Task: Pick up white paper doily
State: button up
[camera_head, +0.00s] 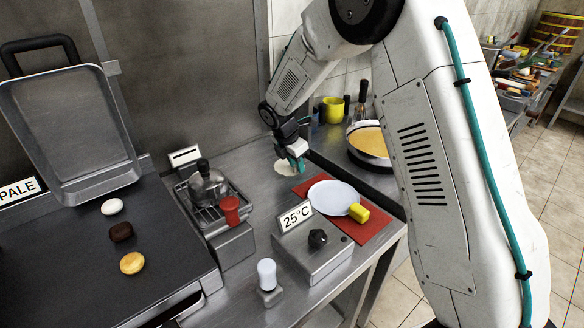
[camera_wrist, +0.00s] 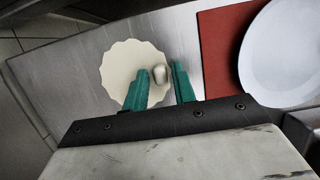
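The white paper doily (camera_head: 285,167) lies on the steel counter, left of the red mat. In the wrist view it shows as a cream disc with a scalloped edge (camera_wrist: 118,66). A small rounded greyish-white piece (camera_wrist: 160,73) sits at its right edge; I cannot tell if it is part of the doily. My gripper (camera_wrist: 161,68) is over the doily's right edge, its teal fingers apart with that small piece between them. In the head view my gripper (camera_head: 297,163) is at the doily's right side and hides part of it. Whether the fingers touch the doily is unclear.
Bare counter lies left of the doily.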

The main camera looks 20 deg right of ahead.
grip_shut()
jog(key=shift+r, duration=0.45)
jog(key=v, duration=0.3)
jog(key=shift+d, duration=0.3)
jog(key=s+a, duration=0.2)
jog(key=s, duration=0.2)
jog(key=s+a, duration=0.2)
jog(key=s, duration=0.3)
jog(key=s+a+r, duration=0.1)
jog(key=s+a, duration=0.2)
jog(key=s, duration=0.2)
jog(key=shift+r, duration=0.1)
dwell(0.6)
